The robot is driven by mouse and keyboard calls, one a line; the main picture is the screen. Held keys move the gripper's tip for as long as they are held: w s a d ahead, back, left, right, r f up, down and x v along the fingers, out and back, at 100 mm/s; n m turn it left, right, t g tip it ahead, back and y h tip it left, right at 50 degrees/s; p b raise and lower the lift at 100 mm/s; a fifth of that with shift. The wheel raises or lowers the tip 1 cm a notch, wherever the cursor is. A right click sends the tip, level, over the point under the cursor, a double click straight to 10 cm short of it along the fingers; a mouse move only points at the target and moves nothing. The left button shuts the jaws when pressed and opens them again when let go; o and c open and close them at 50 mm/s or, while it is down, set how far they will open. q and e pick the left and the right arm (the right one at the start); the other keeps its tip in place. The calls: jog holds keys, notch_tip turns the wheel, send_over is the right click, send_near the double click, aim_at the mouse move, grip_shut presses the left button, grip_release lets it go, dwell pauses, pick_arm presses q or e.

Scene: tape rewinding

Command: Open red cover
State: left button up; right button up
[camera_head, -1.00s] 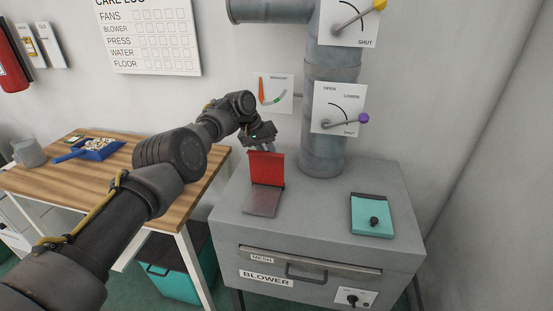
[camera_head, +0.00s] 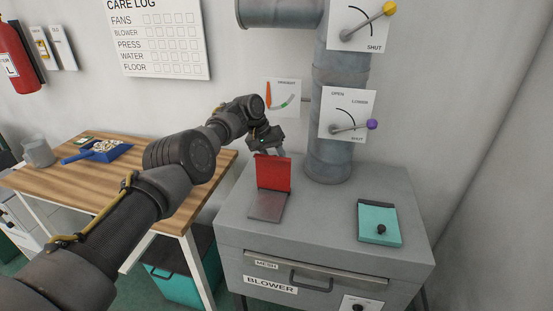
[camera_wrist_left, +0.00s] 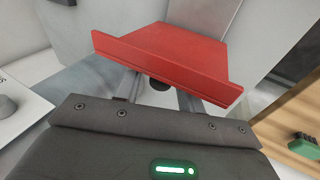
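The red cover (camera_head: 273,173) stands about upright at the back edge of a grey metal plate (camera_head: 267,207) on top of the blower box. My left gripper (camera_head: 271,153) is at the back of the cover, near its upper edge, partly hidden by it. In the left wrist view the red cover (camera_wrist_left: 165,62) lies across the fingers (camera_wrist_left: 161,94) and hides their tips. The fingers look apart, with a small dark knob (camera_wrist_left: 160,85) between them; I see no clear contact. My right gripper is not in view.
The blower box (camera_head: 325,235) also carries a teal cover (camera_head: 379,222) with a black knob at right. A wooden table (camera_head: 150,182) stands at left. The box top between the covers is clear.

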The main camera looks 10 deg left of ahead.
pick_arm(q)
jog(key=b+v, duration=0.1)
jog(key=v, duration=0.9)
jog(key=shift+r+b, duration=0.3)
jog(key=shift+b, duration=0.05)
